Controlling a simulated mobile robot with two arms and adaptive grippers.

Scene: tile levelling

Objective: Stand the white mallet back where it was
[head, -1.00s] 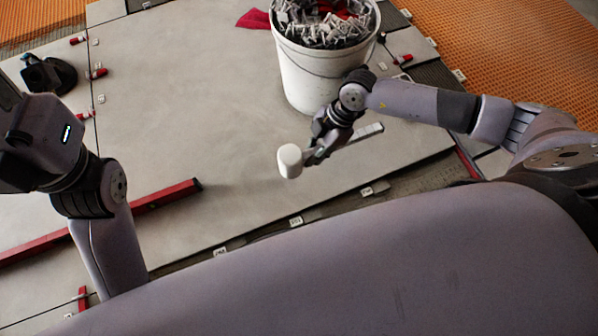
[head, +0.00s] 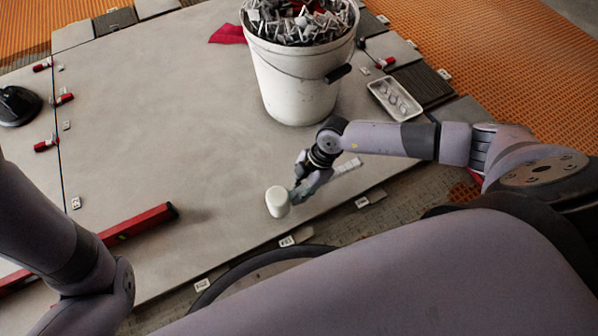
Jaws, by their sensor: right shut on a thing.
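The pale end of the handle shows on the far side of the gripper. The mallet lies tilted, with its head toward the lower left. It appears to be held over the large grey tile (head: 190,130), near its front edge; whether it touches the tile I cannot tell. My left arm is at the left edge, but its gripper is out of view.
A white bucket (head: 297,92) full of grey clips stands behind my right gripper. A red level (head: 135,223) and a black suction cup (head: 17,106) are at left. The tile's middle is clear.

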